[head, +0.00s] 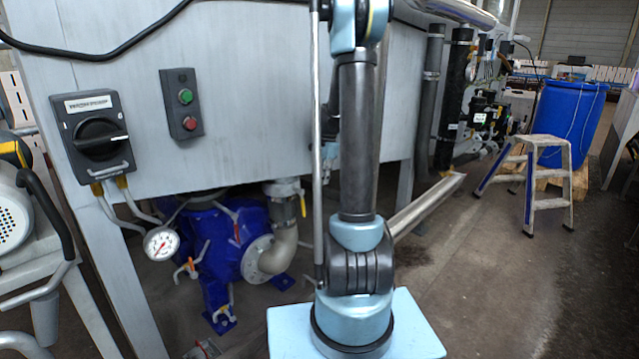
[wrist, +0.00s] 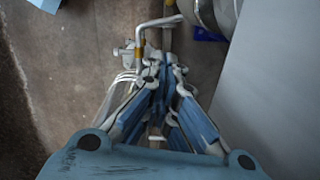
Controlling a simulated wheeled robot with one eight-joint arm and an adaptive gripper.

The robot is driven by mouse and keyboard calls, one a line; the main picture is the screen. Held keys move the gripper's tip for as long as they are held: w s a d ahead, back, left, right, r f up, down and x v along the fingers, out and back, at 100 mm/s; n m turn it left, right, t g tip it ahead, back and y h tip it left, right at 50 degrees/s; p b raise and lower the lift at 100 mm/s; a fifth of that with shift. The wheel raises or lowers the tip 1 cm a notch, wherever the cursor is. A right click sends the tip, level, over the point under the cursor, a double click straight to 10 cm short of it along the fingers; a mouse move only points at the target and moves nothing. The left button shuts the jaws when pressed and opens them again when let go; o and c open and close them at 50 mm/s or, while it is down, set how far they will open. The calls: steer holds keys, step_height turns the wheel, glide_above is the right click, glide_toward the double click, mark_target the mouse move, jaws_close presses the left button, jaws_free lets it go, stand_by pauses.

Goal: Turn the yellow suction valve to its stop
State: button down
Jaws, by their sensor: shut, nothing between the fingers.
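In the head view a small yellow lever (head: 303,207) stands upright at the elbow pipe (head: 284,225) beside the blue pump (head: 222,240), under the grey tank. It looks like the suction valve's handle. In the wrist view my gripper (wrist: 162,72) is shut and empty, its blue and pale fingers drawn together. Just beyond the fingertips is a bent pale rod (wrist: 158,22) with yellow-orange bands. I cannot tell whether it belongs to the valve or whether the fingers touch it. My gripper does not show in the head view.
A black rotary switch (head: 97,138) and a green and red button box (head: 183,105) are on the tank wall. A pressure gauge (head: 161,243) hangs left of the pump. A step stool (head: 540,175) and a blue barrel (head: 570,115) stand right. The floor before them is clear.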

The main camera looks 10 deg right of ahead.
mark_target(303, 204)
steer(key=s+a+f, duration=0.2)
steer(key=a+f, duration=0.2)
steer(key=f, duration=0.4)
steer(key=shift+a, duration=0.35)
steer(key=shift+s+a+f, duration=0.3)
steer(key=shift+s+a, duration=0.1)
steer(key=shift+a, duration=0.25)
steer(key=shift+d, duration=0.1)
